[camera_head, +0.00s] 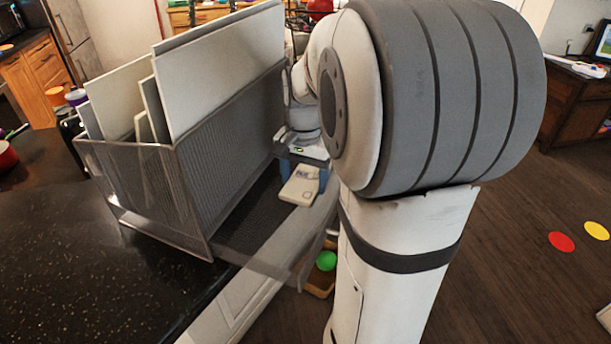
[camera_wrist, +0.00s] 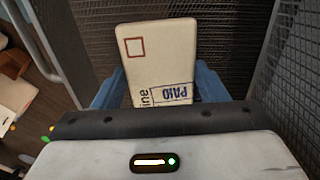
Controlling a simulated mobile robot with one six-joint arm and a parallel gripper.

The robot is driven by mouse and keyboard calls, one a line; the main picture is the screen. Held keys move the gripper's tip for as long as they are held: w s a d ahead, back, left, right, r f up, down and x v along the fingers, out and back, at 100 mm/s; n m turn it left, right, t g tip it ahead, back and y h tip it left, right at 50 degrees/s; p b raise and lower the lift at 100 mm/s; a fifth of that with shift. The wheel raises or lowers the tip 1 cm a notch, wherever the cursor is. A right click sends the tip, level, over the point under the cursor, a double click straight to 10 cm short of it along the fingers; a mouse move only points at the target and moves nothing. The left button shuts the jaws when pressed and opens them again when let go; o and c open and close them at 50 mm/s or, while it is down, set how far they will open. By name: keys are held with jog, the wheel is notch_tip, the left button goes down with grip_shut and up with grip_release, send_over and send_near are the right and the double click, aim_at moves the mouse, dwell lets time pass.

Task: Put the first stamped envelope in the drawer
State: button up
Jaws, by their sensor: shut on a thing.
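The stamped envelope (camera_wrist: 160,62) is cream, with a red square outline and a blue "PAID" stamp, in the wrist view. My gripper (camera_wrist: 158,90) is shut on it, one blue finger at each side. No drawer can be made out with certainty; an open wooden box or drawer (camera_head: 318,284) shows partly below the counter, behind my arm.
A grey mesh organizer (camera_head: 137,184) with several upright white boards or envelopes (camera_head: 225,62) stands on the black speckled counter (camera_head: 75,270). A green ball (camera_head: 326,260) lies in the wooden box. Red (camera_head: 561,242) and yellow (camera_head: 596,230) discs lie on the floor at right.

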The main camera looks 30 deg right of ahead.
aim_at(304, 183)
jog(key=shift+f, duration=0.2)
jog(key=o, duration=1)
jog(key=shift+r, duration=0.1)
notch_tip(304, 183, up, 12)
jog(key=shift+r, duration=0.15)
